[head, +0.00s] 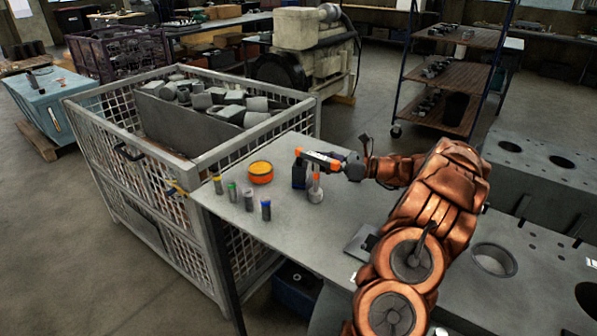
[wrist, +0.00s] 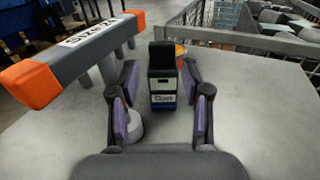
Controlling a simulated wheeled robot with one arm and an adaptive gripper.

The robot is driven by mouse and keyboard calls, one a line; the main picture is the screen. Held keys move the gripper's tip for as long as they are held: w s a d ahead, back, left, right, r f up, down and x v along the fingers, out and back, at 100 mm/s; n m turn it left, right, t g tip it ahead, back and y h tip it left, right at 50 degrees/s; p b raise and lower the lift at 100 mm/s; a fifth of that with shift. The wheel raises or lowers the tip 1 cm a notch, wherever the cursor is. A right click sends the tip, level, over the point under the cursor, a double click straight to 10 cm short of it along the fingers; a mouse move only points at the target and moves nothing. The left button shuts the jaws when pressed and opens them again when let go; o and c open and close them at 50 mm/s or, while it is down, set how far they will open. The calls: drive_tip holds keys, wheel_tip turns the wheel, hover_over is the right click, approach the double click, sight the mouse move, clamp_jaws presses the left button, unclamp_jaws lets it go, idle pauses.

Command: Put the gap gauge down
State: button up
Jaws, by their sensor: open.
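The gap gauge looks to be the grey bar with orange ends, a printed white label and grey prongs (wrist: 84,45). It is large at the left of the wrist view, outside the fingers. In the head view this gap gauge (head: 318,159) shows at my gripper's end. Whether its prongs touch the bench is unclear. My gripper (wrist: 158,75) is open, with its purple-padded fingers apart. It also shows partly in the head view (head: 352,166). A dark labelled bottle (wrist: 163,86) stands upright in line with the gap between the fingers, apart from both pads.
On the grey bench (head: 283,226) stand an orange round tin (head: 260,172), several small capped vials (head: 248,200) and a pale round-based item with an orange top (head: 315,190). A mesh crate (head: 190,240) of metal parts adjoins the left edge. Bare bench lies before the vials.

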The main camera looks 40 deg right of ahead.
sight(304, 164)
drive_tip(key=shift+p+x, duration=1.05)
drive_tip(key=shift+x, duration=1.55)
drive_tip(key=shift+w+d+f, duration=0.1)
drive_tip(key=shift+d+f, duration=0.05)
drive_tip(key=shift+c, duration=0.2)
clamp_jaws()
